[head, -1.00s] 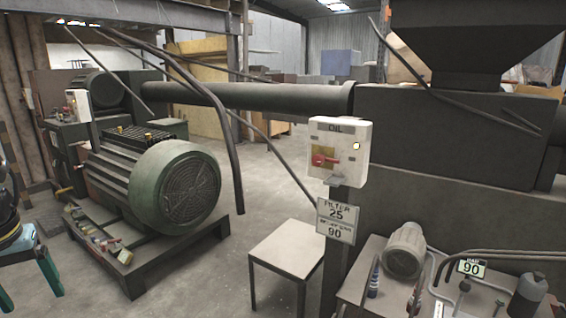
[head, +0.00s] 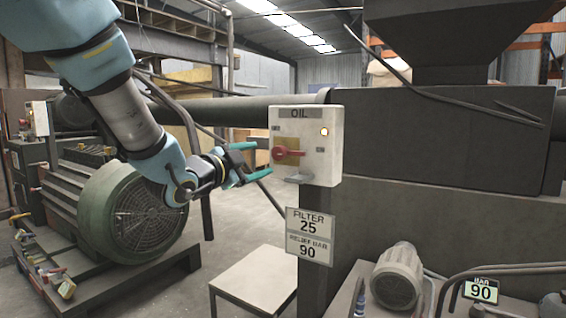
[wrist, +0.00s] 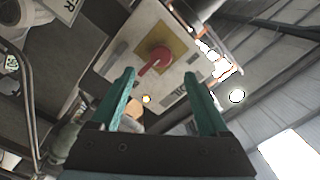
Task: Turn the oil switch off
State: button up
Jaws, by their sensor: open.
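The oil switch is a red rotary handle (head: 285,153) on a yellow plate, on the front of a pale grey box (head: 325,165) labelled OIL. A small lamp (head: 324,132) glows at the box's upper right. In the wrist view the red handle (wrist: 155,60) lies beyond and between the fingertips, pointing diagonally. My gripper (head: 255,162) is open and empty, just left of the box. Its two teal fingers (wrist: 161,82) also show in the wrist view, apart from the handle.
A sign reading FILTER 25 (head: 309,236) hangs below the box. A small pale table (head: 258,280) stands below left. A large green motor (head: 140,215) is behind my arm. A dark machine body (head: 450,135) fills the right. A lever protrudes under the switch.

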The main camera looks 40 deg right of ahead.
aim_at(276, 154)
jog(key=p+x, duration=0.1)
jog(key=x, duration=0.9)
jog(key=shift+w, duration=0.1)
grip_shut()
dwell(0.3)
